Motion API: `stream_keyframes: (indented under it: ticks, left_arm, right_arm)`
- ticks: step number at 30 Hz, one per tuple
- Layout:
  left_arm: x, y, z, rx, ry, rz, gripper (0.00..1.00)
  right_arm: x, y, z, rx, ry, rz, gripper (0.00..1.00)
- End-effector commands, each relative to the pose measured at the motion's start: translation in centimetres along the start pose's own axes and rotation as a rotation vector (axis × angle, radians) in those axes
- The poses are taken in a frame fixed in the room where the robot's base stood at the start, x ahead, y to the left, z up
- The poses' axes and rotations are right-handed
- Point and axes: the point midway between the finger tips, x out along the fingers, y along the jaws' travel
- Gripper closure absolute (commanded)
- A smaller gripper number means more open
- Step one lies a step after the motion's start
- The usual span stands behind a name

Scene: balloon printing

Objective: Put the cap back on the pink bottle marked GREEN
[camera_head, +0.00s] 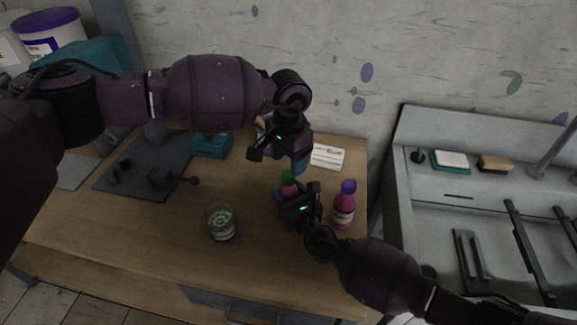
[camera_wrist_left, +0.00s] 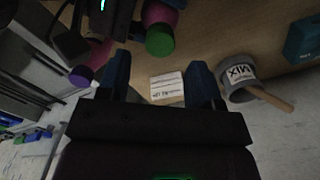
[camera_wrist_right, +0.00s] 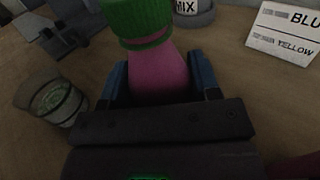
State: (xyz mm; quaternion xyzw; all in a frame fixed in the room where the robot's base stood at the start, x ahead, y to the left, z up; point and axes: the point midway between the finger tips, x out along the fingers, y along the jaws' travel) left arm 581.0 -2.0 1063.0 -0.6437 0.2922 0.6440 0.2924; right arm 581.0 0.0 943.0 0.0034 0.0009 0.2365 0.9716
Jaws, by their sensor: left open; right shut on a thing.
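The pink bottle (camera_head: 289,188) with a green cap (camera_head: 288,176) stands on the wooden table; its label is hidden. In the right wrist view the green cap (camera_wrist_right: 138,20) sits on top of the pink bottle (camera_wrist_right: 158,75); I cannot tell how tightly. My right gripper (camera_wrist_right: 155,85) is shut around the bottle's body. My left gripper (camera_head: 280,160) is open and empty above and behind the bottle. In the left wrist view the green cap (camera_wrist_left: 159,39) lies beyond the open fingers (camera_wrist_left: 159,78), apart from them.
A second pink bottle (camera_head: 343,215) with a purple cap stands just right of my right gripper. A glass jar with green contents (camera_head: 221,223) stands to the left. A lettered card (camera_head: 328,156) and a MIX cup (camera_wrist_left: 238,78) are at the back. A sink is at the right.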

Motion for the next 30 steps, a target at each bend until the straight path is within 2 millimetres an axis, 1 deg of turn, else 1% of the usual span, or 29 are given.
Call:
stream_keyframes:
  ticks: [3,8,10,12,14,16,20,30]
  left_arm:
    - [-0.5,0.0,0.1,-0.001,-0.001,0.001,0.41]
    - [-0.5,0.0,0.1,-0.001,-0.001,0.001,0.41]
    - [-0.5,0.0,0.1,-0.001,-0.001,0.001,0.45]
    - [-0.5,0.0,0.1,-0.003,0.001,0.005,0.45]
    - [-0.9,0.1,-0.1,-0.005,0.013,0.013,0.45]
    - [-1.1,0.1,-0.2,-0.046,0.015,0.015,0.45]
    - [-1.4,0.1,-0.2,-0.190,0.016,0.018,0.45]
    - [-1.9,0.2,-0.3,-0.689,0.015,0.025,0.45]
  right_arm:
    - [0.0,0.0,-0.1,0.001,0.001,0.000,1.00]
    - [0.0,0.0,-0.1,0.001,0.001,0.000,1.00]
    - [0.0,0.0,-0.1,0.001,0.001,0.000,1.00]
    - [0.0,0.0,-0.1,0.001,0.001,0.000,1.00]
    - [0.0,0.0,-0.1,0.001,0.001,0.000,1.00]
    - [0.0,0.0,-0.1,0.001,0.001,0.000,1.00]
    - [0.0,0.0,-0.1,0.001,0.001,0.000,1.00]
    - [0.0,0.0,-0.1,0.000,0.001,0.000,1.00]
